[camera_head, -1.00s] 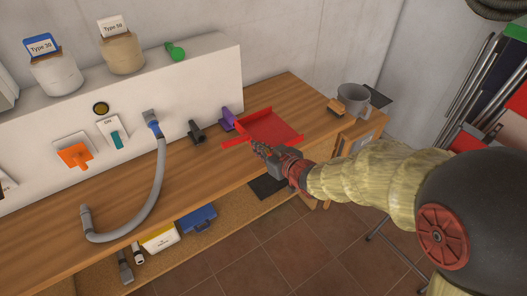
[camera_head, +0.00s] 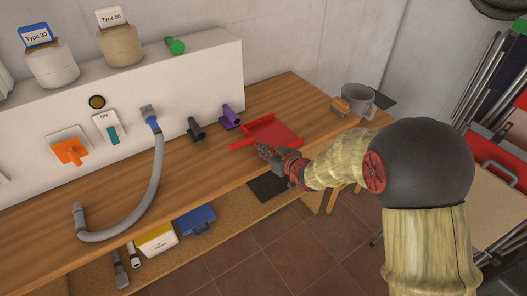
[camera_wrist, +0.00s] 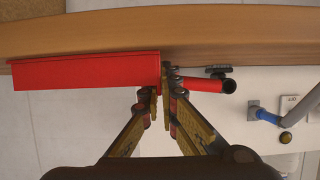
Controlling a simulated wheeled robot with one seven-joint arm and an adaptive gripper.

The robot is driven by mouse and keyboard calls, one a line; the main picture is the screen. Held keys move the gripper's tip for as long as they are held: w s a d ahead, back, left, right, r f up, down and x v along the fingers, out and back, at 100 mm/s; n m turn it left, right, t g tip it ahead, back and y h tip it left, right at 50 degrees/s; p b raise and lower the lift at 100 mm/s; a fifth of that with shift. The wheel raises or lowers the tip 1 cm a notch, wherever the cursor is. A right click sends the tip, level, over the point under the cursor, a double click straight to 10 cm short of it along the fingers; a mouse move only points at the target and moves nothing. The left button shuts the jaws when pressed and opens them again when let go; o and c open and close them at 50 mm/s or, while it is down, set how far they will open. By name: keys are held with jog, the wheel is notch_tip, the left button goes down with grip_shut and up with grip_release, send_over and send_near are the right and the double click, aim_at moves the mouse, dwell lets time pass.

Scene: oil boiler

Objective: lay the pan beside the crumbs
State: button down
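The pan (camera_head: 274,131) is a red, flat, shallow dustpan over the wooden bench top, right of the purple holder. I cannot tell whether it touches the wood. In the wrist view, which is upside down, the pan (camera_wrist: 85,72) shows nearly edge-on, with its round hollow handle (camera_wrist: 212,85) pointing right. My gripper (camera_head: 263,151) is at the pan's front side. In the wrist view my gripper (camera_wrist: 162,85) has its fingertips closed together where the handle meets the pan. No crumbs can be made out.
A purple holder (camera_head: 231,117) and a dark holder (camera_head: 196,130) stand left of the pan. A grey hose (camera_head: 155,190) lies farther left. The bench's middle (camera_head: 185,165) is clear.

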jog(key=c, duration=2.5)
grip_release()
jog(key=shift+c, duration=0.2)
jog(key=o, duration=0.5)
jog(key=shift+r, duration=0.1)
jog(key=shift+s+d+r, duration=0.15)
jog(key=shift+s, duration=0.05)
jog(key=p+v, duration=0.4)
jog(key=v, duration=0.7)
jog(key=shift+s+d, duration=0.2)
